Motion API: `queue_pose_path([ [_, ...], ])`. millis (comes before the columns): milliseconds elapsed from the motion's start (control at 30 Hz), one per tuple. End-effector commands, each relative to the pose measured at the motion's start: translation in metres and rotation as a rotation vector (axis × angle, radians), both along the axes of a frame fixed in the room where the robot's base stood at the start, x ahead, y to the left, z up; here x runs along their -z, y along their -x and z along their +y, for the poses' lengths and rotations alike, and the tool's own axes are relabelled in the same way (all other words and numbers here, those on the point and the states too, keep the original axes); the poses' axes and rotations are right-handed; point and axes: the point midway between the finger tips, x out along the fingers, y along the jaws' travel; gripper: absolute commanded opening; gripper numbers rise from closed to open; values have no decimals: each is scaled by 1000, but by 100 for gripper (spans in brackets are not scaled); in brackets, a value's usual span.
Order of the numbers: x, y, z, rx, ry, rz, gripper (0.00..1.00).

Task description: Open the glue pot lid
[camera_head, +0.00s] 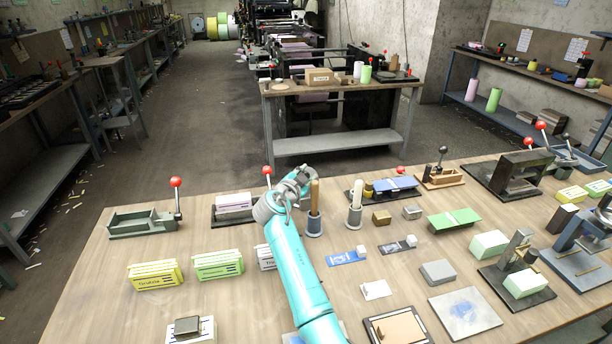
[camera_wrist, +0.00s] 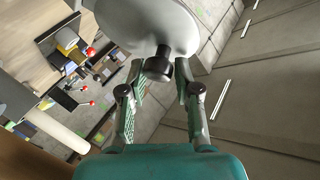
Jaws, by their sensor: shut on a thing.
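My gripper (camera_head: 290,187) is over the back left part of the table in the head view, at the end of my teal arm. In the wrist view my gripper (camera_wrist: 160,78) is shut on the dark knob (camera_wrist: 158,66) of a grey round lid (camera_wrist: 150,22). The lid's disc lies just beyond the fingertips and runs off the top edge. I cannot make out the glue pot's body in the wrist view. In the head view my arm and gripper cover that area, so I cannot tell whether the lid is on or off its pot.
A red-knobbed lever press (camera_head: 145,221) stands at left, and a box in a dark tray (camera_head: 233,203) is close by. Yellow (camera_head: 155,275) and green (camera_head: 218,265) packs are in front.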

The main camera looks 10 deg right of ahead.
Motion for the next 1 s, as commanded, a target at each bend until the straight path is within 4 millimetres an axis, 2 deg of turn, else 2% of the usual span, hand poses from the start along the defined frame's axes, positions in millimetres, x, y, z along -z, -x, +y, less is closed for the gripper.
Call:
queue_pose_path([
  [33, 16, 3, 0, 3, -2, 27, 0],
  [67, 16, 3, 0, 3, -2, 27, 39],
  [100, 17, 3, 0, 3, -2, 27, 49],
  [133, 17, 3, 0, 3, -2, 27, 53],
  [767, 8, 2, 1, 2, 0, 12, 53],
  [867, 7, 7, 4, 0, -1, 12, 53],
  [1000, 3, 23, 17, -1, 0, 10, 53],
])
